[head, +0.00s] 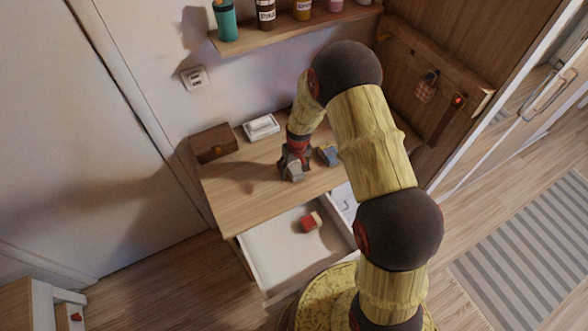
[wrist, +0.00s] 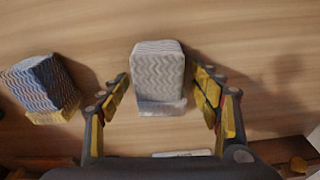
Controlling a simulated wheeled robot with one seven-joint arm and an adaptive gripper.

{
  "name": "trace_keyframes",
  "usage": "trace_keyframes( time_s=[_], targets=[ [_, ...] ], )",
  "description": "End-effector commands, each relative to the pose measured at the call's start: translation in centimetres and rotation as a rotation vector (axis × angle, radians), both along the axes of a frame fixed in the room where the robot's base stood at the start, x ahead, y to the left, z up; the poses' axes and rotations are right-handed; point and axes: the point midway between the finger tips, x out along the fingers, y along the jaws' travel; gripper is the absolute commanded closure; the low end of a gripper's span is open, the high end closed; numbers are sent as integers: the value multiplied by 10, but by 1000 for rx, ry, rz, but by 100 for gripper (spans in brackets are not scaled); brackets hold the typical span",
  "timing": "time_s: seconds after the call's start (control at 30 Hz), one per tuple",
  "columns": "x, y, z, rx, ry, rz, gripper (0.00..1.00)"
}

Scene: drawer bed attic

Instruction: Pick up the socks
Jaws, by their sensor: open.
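A pale grey-white zigzag-patterned folded bundle, which looks like socks (wrist: 158,75), lies on the wooden desktop in the wrist view. My gripper (wrist: 163,88) is open, with one finger on each side of this bundle and a gap on both sides. A second bundle, blue patterned with a yellow edge (wrist: 42,88), lies to the left. It also shows in the head view as a blue bundle (head: 328,154) just right of my gripper (head: 291,170). In the head view my gripper is low over the desk and largely hides the grey bundle.
An open white drawer (head: 275,255) below the desk holds a red-and-white item (head: 311,221). A brown box (head: 213,143) and a white item (head: 261,127) stand at the desk's back. A shelf (head: 290,30) with bottles hangs above. The desk's front left is clear.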

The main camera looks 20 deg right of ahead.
Motion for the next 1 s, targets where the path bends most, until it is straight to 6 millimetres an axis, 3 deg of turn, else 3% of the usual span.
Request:
trace_keyframes(
  time_s=[0.47,1.0],
  targets=[
    [0,0,-2,0,0,0,37],
    [0,0,-2,0,0,0,68]
  ],
)
